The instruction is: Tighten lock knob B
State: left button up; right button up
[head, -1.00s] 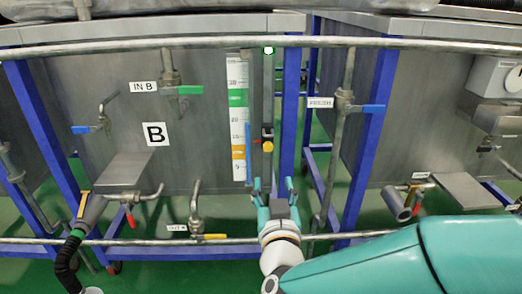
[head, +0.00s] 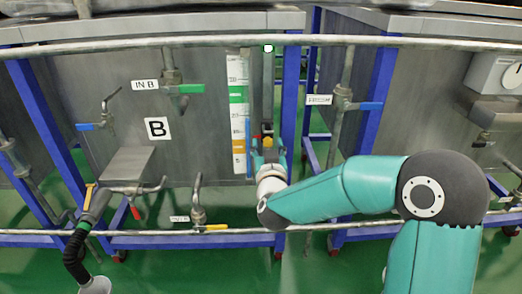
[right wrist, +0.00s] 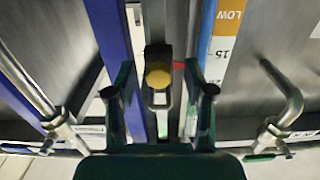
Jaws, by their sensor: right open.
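Lock knob B is a small round yellow knob (head: 267,142) on a dark block, on a vertical bar at the right end of tank B. In the right wrist view the knob (right wrist: 158,75) lies near the middle, between the fingers and a little beyond their tips. My right gripper (head: 267,152) is just below the knob in the head view. The right wrist view shows its two teal fingers (right wrist: 158,92) wide apart and empty, one on each side of the knob, with no visible contact. My left gripper is in neither view.
A coloured level scale (head: 238,115) stands just left of the knob, and a blue frame post (head: 288,110) stands to the right. A long horizontal pipe (head: 180,46) crosses above. A lower pipe with a yellow-handled valve (head: 211,227) runs below.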

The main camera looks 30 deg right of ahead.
jog(key=shift+w+d, duration=0.15)
jog(key=shift+w, duration=0.1)
